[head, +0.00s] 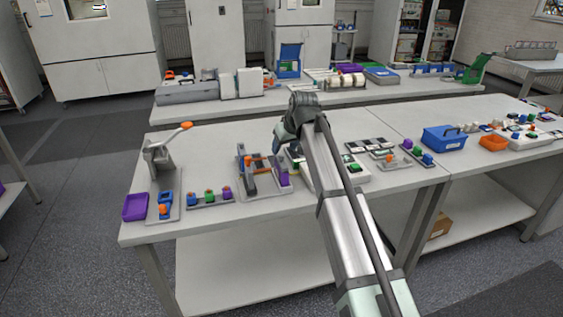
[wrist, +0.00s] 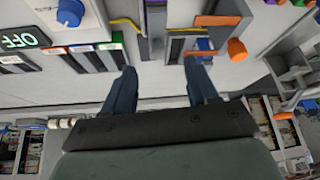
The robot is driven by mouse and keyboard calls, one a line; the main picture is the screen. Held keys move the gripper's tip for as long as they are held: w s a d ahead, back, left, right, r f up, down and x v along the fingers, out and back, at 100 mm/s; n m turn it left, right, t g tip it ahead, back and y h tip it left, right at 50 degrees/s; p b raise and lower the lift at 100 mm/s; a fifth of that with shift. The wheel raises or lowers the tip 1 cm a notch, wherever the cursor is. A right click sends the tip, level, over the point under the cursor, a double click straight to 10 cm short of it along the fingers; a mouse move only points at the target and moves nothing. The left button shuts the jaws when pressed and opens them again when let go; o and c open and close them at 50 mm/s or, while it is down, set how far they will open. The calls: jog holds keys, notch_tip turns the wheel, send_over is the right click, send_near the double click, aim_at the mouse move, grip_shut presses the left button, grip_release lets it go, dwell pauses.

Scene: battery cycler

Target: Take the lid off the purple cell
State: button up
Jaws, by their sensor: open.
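Several purple pieces are in the head view, and I cannot tell for certain which is the purple cell or make out a lid. One purple block (head: 283,178) stands at the right of a grey fixture with an orange bar. A small cell with a purple body (head: 227,195) sits at the right end of a low grey rack (head: 208,204). In the head view my arm hides part of the bench.
A purple tray (head: 135,207) and a lever press (head: 165,165) stand at the bench's left. A display reading OFF (wrist: 20,40) and a blue knob (wrist: 70,12) show in the wrist view. A blue bin (head: 444,139) stands right. The bench's front strip is mostly clear.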

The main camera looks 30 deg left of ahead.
aim_at(282, 155)
jog(key=shift+d+x, duration=0.1)
jog(key=shift+x, duration=1.5)
jog(key=shift+d+x, duration=0.15)
jog(key=shift+x, duration=1.45)
jog(key=shift+f, duration=0.1)
jog(key=shift+c, duration=0.2)
grip_shut()
